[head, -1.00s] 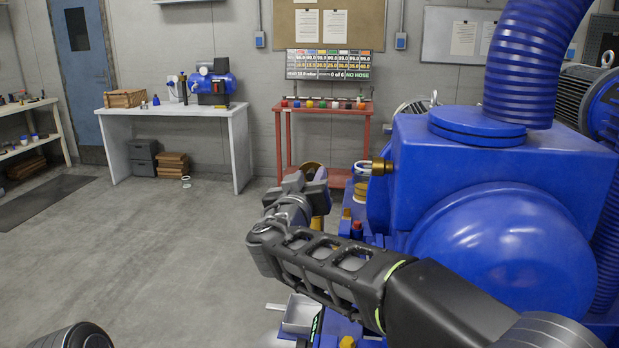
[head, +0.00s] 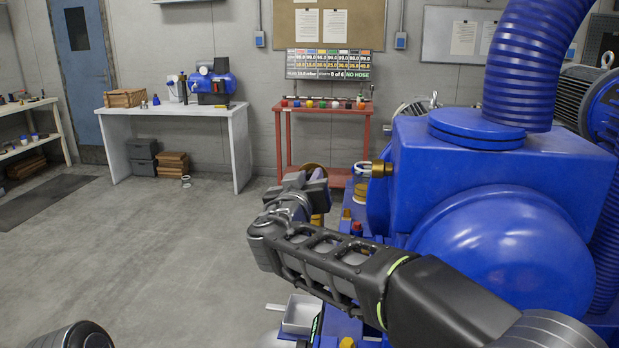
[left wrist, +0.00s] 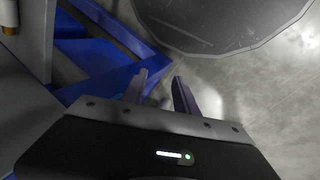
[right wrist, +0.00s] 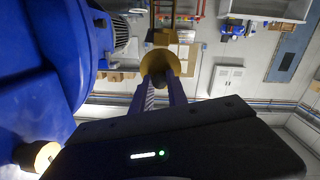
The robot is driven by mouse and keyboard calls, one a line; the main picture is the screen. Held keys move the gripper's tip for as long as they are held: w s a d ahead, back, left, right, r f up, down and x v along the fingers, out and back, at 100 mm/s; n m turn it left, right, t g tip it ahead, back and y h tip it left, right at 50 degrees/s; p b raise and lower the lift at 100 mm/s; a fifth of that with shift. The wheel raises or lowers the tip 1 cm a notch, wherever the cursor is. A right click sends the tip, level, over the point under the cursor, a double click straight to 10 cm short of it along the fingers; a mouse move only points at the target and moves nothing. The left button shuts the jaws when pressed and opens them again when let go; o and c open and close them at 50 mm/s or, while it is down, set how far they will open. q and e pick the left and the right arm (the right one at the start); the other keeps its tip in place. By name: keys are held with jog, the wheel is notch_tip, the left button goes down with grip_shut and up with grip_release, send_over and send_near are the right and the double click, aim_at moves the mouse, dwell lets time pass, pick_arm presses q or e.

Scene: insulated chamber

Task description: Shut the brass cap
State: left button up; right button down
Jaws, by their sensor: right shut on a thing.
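The brass cap (right wrist: 161,62) is a round, gold-coloured piece at the fingertips of my right gripper in the right wrist view. In the head view, part of its rim (head: 313,167) shows just behind the fingers; the rest is hidden by the gripper. My right gripper (head: 307,180) is shut on it, and its two fingers also show in the right wrist view (right wrist: 160,88). I cannot tell the cap's exact angle. My left gripper (left wrist: 161,82) has its fingers apart with nothing clearly between them, above the floor beside a blue frame.
A big blue machine (head: 490,250) fills the right side, close to my right arm. A brass fitting (head: 376,168) sticks out of its left side. A red stand (head: 325,112) and a white bench (head: 175,112) stand at the back.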

aim_at(312, 166)
jog(key=w+g+p, duration=0.1)
jog(key=g+p, duration=0.1)
jog(key=p, duration=0.2)
jog(key=w+r+g+p, duration=0.1)
jog(key=g+p, duration=0.1)
jog(key=p, duration=0.3)
jog(key=r+g+y+p, duration=0.1)
jog(key=g+p, duration=0.1)
jog(key=p, duration=0.2)
jog(key=shift+w+d+r, duration=0.1)
jog(key=shift+w+d, duration=0.2)
jog(key=shift+w, duration=0.1)
jog(key=shift+w+g+p, duration=0.15)
jog(key=shift+g+p, duration=0.15)
jog(key=shift+p, duration=0.45)
jog(key=shift+f, duration=0.3)
jog(key=c, duration=1.3)
grip_release()
jog(key=b+v, duration=0.3)
jog(key=v, duration=0.4)
jog(key=shift+s+r, duration=0.25)
jog(key=shift+s, duration=0.1)
